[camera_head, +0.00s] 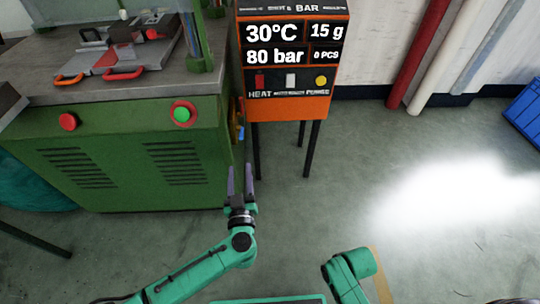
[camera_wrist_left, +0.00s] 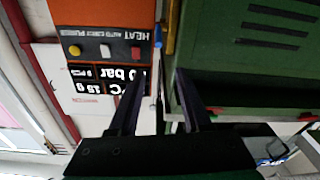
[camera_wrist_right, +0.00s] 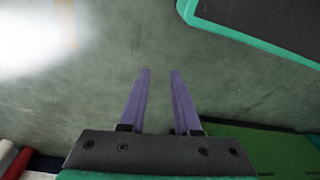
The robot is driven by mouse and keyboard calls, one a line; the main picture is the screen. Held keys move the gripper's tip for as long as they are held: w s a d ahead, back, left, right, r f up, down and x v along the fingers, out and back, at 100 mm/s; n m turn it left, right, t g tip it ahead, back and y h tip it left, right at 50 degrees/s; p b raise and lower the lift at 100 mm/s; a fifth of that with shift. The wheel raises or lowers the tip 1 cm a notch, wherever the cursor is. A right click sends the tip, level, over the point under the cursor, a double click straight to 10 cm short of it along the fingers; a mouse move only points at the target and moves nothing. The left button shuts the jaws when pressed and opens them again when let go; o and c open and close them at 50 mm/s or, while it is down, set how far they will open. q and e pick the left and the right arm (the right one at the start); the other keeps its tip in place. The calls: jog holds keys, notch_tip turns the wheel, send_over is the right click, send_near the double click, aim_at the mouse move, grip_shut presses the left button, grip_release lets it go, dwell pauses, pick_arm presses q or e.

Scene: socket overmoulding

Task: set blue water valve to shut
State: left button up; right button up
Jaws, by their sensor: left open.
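The blue water valve (camera_head: 240,132) is a small blue handle on the right side of the green machine, in the narrow gap beside the orange control box. In the left wrist view its blue part (camera_wrist_left: 170,40) shows at the top, beyond the fingers, next to a yellow part. My left gripper (camera_head: 240,172) is open and empty, with its fingers pointing towards the valve and apart from it. Its fingertips also show in the left wrist view (camera_wrist_left: 160,75). My right gripper (camera_wrist_right: 160,75) is open and empty over the floor. The valve's mounting is mostly hidden.
The green machine (camera_head: 120,165) with red and green buttons stands at the left. The orange control box (camera_head: 290,107) stands on dark legs. Red and white pipes (camera_head: 425,55) lean at the wall, and a blue crate (camera_head: 525,110) is at the right. The floor between is clear.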

pick_arm(q)
jog(key=w+b, duration=0.4)
jog(key=w, duration=0.9)
jog(key=shift+f+g+y, duration=0.3)
jog(key=shift+f+g, duration=0.05)
jog(key=shift+g, duration=0.05)
grip_shut()
pick_arm(e)
notch_tip(320, 180, up, 12)
jog(key=a, duration=0.1)
jog(key=shift+w+r+y, duration=0.25)
jog(key=shift+y, duration=0.05)
jog(key=shift+a, duration=0.1)
